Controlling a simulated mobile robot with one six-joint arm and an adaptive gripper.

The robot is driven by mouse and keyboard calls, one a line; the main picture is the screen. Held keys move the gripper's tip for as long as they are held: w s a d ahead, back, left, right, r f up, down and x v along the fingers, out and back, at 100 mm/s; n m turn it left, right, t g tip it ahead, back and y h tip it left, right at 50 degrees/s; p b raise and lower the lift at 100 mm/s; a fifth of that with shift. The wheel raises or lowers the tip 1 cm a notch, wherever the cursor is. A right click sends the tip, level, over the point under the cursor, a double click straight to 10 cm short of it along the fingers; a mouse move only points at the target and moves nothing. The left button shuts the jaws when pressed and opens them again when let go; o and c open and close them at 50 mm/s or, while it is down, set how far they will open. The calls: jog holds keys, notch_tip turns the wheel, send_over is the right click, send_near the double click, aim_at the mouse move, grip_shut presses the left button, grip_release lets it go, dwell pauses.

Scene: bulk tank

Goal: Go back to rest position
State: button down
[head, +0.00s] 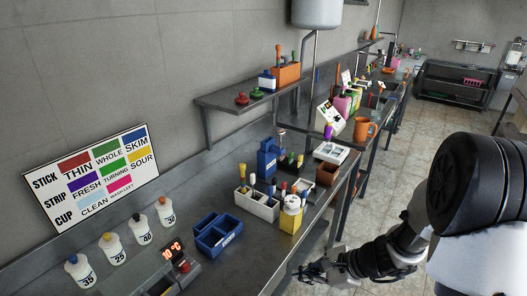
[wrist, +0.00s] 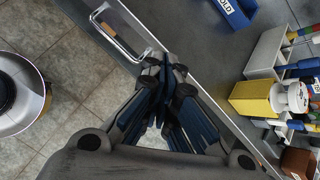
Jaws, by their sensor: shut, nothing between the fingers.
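My gripper (head: 312,272) is at the front edge of the grey bench (head: 262,231), low in the head view, with my arm reaching in from the right. In the wrist view my gripper (wrist: 166,72) has its fingers together with nothing between them. The fingers look apart from the objects on the bench.
On the bench stand a yellow box with a white round top (head: 291,215), a white divided bin (head: 257,204), a blue bin (head: 218,235), a red digital display (head: 172,250) and several white bottles (head: 112,248).

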jog(key=s+a+r+n+g+h, duration=0.2)
jog(key=s+a+r+n+h, duration=0.1)
jog(key=s+r+n, duration=1)
jog(key=s+d+r+n+t+h, duration=0.2)
jog(key=s+d+r+n+h, duration=0.3)
jog(key=s+d+r, duration=0.1)
jog(key=shift+s+r+t, duration=0.4)
jog(key=shift+s+r, duration=0.1)
jog(key=shift+s, duration=0.3)
